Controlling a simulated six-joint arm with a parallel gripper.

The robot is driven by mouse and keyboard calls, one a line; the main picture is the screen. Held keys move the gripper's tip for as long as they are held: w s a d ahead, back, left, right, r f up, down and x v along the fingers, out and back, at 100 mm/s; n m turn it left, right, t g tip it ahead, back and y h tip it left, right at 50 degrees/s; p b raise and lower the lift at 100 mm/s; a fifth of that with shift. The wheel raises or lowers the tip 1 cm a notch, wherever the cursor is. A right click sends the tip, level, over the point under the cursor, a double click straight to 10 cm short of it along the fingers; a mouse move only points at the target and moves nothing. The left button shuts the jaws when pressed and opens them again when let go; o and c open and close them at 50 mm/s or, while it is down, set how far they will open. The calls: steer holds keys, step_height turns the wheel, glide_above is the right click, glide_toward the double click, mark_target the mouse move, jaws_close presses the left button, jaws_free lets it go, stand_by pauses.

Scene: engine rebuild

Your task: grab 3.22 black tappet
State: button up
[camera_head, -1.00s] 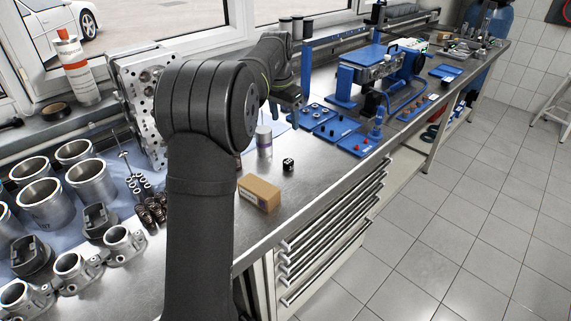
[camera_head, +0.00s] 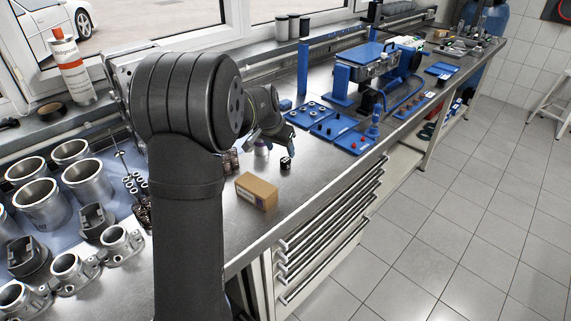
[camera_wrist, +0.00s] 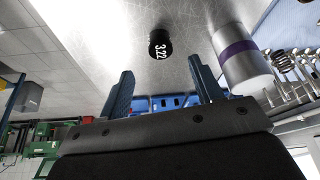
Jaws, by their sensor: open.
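The black tappet (camera_head: 286,163) is a small dark cylinder standing on the steel bench. In the wrist view the tappet (camera_wrist: 159,45) shows a white "3.22" mark and lies ahead of the fingertips, between their lines. My gripper (camera_wrist: 163,82) is open and empty, with a blue finger on each side. In the head view my gripper (camera_head: 272,142) is beside and a little above the tappet, partly hidden by my own arm. No contact with the tappet is visible.
A silver can with a purple band (camera_wrist: 240,58) stands close to the tappet, next to my right finger in the wrist view. A cardboard box (camera_head: 256,191) sits in front of the tappet. Blue trays (camera_head: 335,127) with small parts lie behind. Engine parts (camera_head: 88,180) fill the left.

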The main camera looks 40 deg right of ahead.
mark_target(285, 160)
steer(key=shift+x, duration=3.6)
steer(key=shift+d+r, duration=0.15)
steer(key=c, duration=1.1)
